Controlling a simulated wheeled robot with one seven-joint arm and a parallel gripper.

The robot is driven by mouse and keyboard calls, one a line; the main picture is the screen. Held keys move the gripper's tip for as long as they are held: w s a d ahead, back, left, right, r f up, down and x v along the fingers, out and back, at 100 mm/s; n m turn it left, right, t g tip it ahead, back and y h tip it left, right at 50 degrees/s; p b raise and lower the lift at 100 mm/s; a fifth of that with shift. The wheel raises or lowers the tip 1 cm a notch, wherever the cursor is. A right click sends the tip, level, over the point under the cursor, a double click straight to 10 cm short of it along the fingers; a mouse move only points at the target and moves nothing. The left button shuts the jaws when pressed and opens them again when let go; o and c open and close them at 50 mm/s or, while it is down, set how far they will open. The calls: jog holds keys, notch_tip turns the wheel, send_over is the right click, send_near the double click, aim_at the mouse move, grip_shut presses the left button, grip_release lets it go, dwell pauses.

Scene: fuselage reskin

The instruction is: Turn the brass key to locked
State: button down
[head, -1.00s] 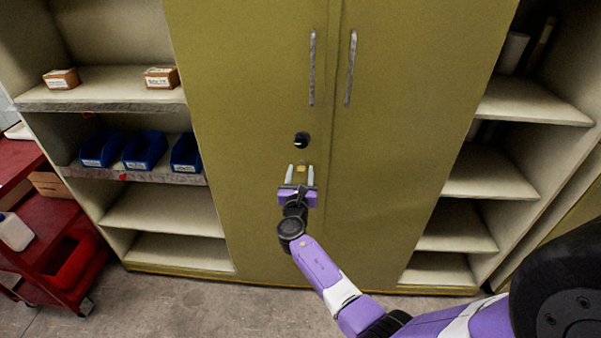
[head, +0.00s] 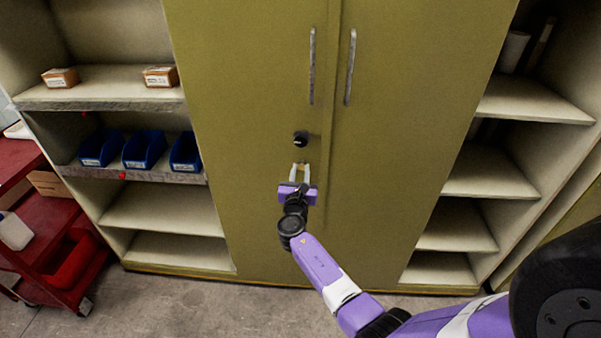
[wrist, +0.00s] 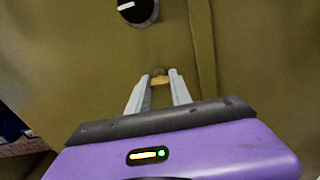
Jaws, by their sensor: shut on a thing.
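The brass key (wrist: 160,80) sits at the green-yellow cabinet door, below a round black knob. In the wrist view its brass part shows between the fingertips, and the fingers hide part of it. My gripper (wrist: 159,84) is shut on the key, with one pale finger on each side. In the head view my gripper (head: 300,170) is at the left door, near its inner edge. The key (head: 301,164) is small there and its turn is hard to tell. The black knob (head: 300,139) has a white mark, which also shows on the knob in the wrist view (wrist: 138,10).
The cabinet's two doors have long metal handles (head: 312,67) above the knob. Open shelves stand on both sides. Blue bins (head: 145,150) and small boxes (head: 161,77) are on the left shelves. A red cart (head: 62,250) stands at the far left. The floor before the cabinet is clear.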

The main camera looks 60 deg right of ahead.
jog(key=m+b, duration=0.3)
jog(key=shift+f+m, duration=0.25)
jog(key=shift+m, duration=0.15)
jog(key=m+b, duration=0.8)
jog(key=m, duration=0.1)
jog(key=shift+r+m+b, duration=0.15)
jog(key=shift+m+b, duration=1.75)
jog(key=shift+m, duration=0.4)
jog(key=c, duration=1.2)
grip_release()
jog(key=shift+o, duration=0.2)
